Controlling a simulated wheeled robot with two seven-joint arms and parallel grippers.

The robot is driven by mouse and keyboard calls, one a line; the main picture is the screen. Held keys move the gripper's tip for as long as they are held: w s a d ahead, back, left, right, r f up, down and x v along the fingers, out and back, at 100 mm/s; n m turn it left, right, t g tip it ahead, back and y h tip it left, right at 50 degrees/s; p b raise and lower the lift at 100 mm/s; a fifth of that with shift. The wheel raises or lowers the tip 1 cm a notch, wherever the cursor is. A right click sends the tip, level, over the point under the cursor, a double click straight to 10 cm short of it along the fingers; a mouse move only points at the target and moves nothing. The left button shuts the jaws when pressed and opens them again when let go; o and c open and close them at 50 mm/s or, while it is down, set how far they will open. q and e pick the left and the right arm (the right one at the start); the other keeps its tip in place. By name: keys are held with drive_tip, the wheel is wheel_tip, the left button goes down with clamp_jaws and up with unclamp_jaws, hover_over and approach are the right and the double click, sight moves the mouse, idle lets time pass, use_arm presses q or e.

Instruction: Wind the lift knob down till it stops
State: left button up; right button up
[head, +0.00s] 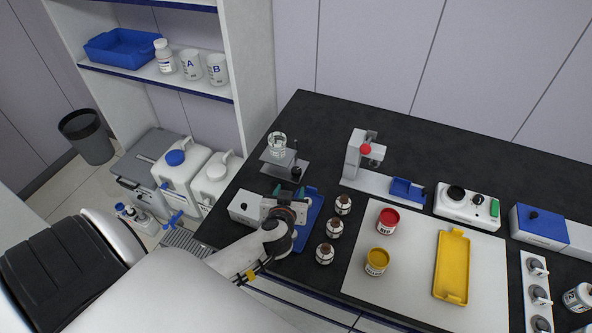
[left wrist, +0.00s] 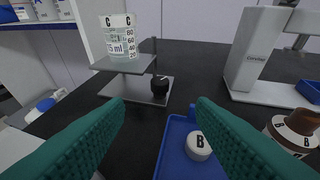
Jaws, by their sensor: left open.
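The lift (head: 285,166) stands on the black bench, its upper plate (left wrist: 124,64) raised clear of its base plate. A clear beaker (head: 277,145) marked C sits on the upper plate; it also shows in the left wrist view (left wrist: 117,36). The black lift knob (head: 296,172) is at the lift's right side, low over the base; it is also in the left wrist view (left wrist: 160,85). My left gripper (head: 290,191) is open and empty, in front of the knob and apart from it. In the left wrist view the knob lies beyond the gap between its teal fingers (left wrist: 160,108). My right gripper is not in view.
A blue tray (head: 315,208) lies under and beside my left gripper, with a white-capped B piece (left wrist: 198,146) on it. Several brown bottles (head: 335,228) stand to its right. A grey stand (head: 354,160) with a red knob is at the back right. Bare bench lies behind the lift.

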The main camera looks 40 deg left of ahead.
sight(296, 172)
use_arm(q)
drive_tip(key=b+x, duration=0.1)
drive_tip(key=x, duration=1)
drive_tip(key=shift+w, duration=0.2)
